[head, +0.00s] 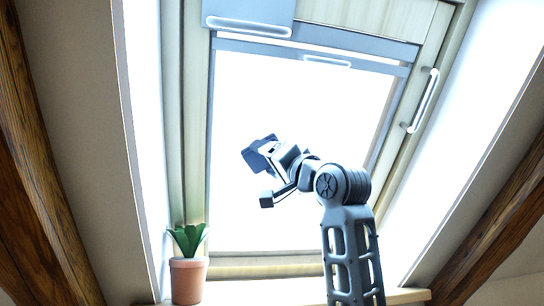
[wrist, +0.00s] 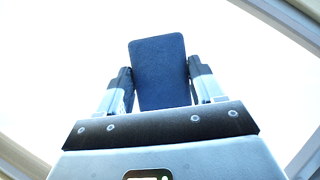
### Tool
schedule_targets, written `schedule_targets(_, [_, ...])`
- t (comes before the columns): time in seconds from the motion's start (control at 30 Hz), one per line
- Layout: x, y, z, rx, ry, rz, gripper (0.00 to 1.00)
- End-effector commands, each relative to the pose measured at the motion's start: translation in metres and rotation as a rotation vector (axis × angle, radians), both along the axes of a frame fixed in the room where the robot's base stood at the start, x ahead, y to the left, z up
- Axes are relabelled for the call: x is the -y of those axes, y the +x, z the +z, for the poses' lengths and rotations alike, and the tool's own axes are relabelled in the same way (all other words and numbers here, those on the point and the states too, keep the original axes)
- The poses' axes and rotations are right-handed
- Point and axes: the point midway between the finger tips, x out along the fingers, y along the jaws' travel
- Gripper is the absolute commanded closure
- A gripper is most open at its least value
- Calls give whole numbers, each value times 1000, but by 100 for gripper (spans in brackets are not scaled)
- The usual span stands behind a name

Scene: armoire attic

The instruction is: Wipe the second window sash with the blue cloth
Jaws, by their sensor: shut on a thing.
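The blue cloth (wrist: 160,72) is held between the fingers of my gripper (wrist: 160,95) in the wrist view. In the head view the cloth (head: 258,153) shows as a small dark blue piece at the tip of my gripper (head: 270,150), in front of the bright pane. A window sash (head: 308,120) in a sloped roof frame fills the middle of the head view. Whether the cloth touches the glass cannot be told, as the pane is washed out white. The frames do not show which sash counts as the second.
A potted plant (head: 188,278) stands at the lower left of the window on the sill (head: 240,292). A handle (head: 424,100) is on the right side of the frame. A blue-grey panel (head: 248,12) hangs at the top. Wooden beams (head: 40,160) flank the recess.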

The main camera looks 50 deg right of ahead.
Motion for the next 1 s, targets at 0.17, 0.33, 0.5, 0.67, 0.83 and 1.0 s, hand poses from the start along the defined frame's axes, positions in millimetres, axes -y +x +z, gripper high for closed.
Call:
schedule_targets(0.17, [5,-2,-1,1,1,-3,68])
schedule_targets(0.33, [14,-9,-1,2,2,-4,68])
schedule_targets(0.5, [26,-18,-1,1,2,-5,68])
schedule_targets(0.67, [33,-23,-1,1,2,-4,68])
schedule_targets(0.83, [37,-26,-1,1,2,-5,68])
schedule_targets(1.0, [47,-33,-1,0,2,-6,68])
